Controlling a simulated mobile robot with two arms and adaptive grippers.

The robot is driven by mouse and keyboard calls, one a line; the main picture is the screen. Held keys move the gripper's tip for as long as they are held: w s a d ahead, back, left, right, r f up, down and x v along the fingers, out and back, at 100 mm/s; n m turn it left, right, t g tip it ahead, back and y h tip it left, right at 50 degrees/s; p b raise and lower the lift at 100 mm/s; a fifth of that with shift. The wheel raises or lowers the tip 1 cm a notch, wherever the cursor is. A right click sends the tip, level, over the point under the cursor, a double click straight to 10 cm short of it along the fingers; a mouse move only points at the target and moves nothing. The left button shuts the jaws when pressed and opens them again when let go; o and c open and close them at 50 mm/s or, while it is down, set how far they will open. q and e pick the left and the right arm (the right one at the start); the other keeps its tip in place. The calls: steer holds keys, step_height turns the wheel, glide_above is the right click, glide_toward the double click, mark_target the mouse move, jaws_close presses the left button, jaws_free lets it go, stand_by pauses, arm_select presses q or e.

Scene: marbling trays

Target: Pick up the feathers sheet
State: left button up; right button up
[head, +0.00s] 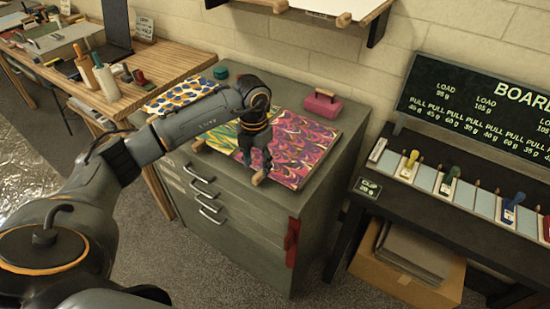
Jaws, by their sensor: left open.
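A sheet with a curling, feather-like pattern in pink, purple, green and yellow (308,148) lies flat on top of a grey drawer cabinet (335,150). I take it to be the feathers sheet. Light wooden rod ends (259,178) show at its front edge. My left gripper (254,168) points down over the front part of this sheet, open, with its tips close to a rod end. I cannot tell whether it touches. My left arm and gripper hide part of the sheet. My right gripper is out of view.
A blue-and-yellow spotted sheet (175,97) lies to the left, partly behind my arm. A pink box with a handle (322,103) and a teal round item (220,72) stand at the cabinet's back. A dark bench with a board (480,105) stands right.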

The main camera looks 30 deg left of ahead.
mark_target(257, 176)
arm_select(q)
step_height(257, 176, down, 4)
steer(key=shift+s+a+r+p, duration=0.1)
steer(key=shift+s+p, duration=0.05)
steer(key=shift+p, duration=0.65)
steer(key=shift+f, duration=0.5)
steer(key=c, duration=0.9)
steer(key=shift+r, duration=0.1)
